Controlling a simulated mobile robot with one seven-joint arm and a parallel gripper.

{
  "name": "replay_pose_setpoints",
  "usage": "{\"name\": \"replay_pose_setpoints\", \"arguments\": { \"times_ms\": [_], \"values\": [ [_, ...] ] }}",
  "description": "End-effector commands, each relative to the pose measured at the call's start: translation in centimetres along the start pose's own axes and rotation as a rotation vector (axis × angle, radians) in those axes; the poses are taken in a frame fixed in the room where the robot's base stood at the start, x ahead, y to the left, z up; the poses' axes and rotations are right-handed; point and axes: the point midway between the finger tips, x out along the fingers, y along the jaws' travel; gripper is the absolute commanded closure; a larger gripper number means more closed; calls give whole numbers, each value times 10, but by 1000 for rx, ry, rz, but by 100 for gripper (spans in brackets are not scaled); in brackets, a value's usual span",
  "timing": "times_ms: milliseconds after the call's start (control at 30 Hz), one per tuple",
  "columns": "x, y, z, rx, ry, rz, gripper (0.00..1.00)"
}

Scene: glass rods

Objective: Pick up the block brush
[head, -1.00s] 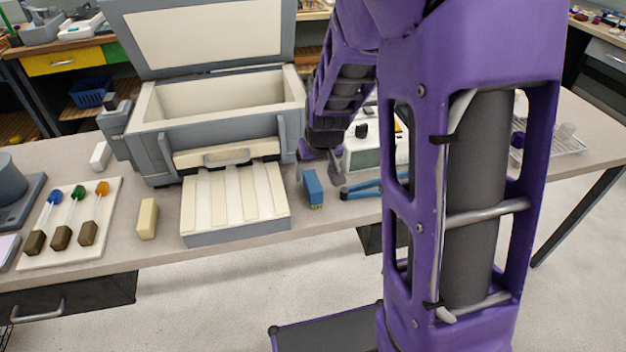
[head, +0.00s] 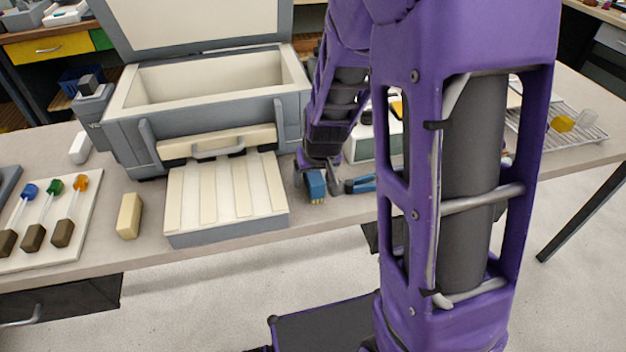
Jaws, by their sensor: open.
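The block brush (head: 316,188) is a small blue block with tan bristles at its near end. It lies on the grey table just right of the ribbed cream tray. My gripper (head: 317,178) is open over the brush, one finger showing on its left side and the other on its right. The gripper hides the brush's far end. I cannot tell whether the fingers touch it.
The grey box with a raised lid (head: 205,95) stands behind the ribbed tray (head: 228,200). A blue-handled tool (head: 361,184) lies close right of the brush. A cream block (head: 130,215) and a board with three glass rods (head: 75,240) are at left.

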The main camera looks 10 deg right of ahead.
Motion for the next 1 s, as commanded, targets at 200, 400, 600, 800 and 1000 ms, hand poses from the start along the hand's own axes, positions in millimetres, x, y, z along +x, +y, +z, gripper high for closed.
{"name": "replay_pose_setpoints", "arguments": {
  "times_ms": [200, 400, 600, 800, 1000],
  "values": [
    [-1, 0, 0, 0, 0, 0, 51],
    [0, 0, 0, 0, 0, 0, 87],
    [-1, 0, -1, 0, 0, 0, 100],
    [-3, 0, -2, 0, 1, 0, 100],
    [-30, -1, -14, -2, 5, -1, 100]
  ]
}}
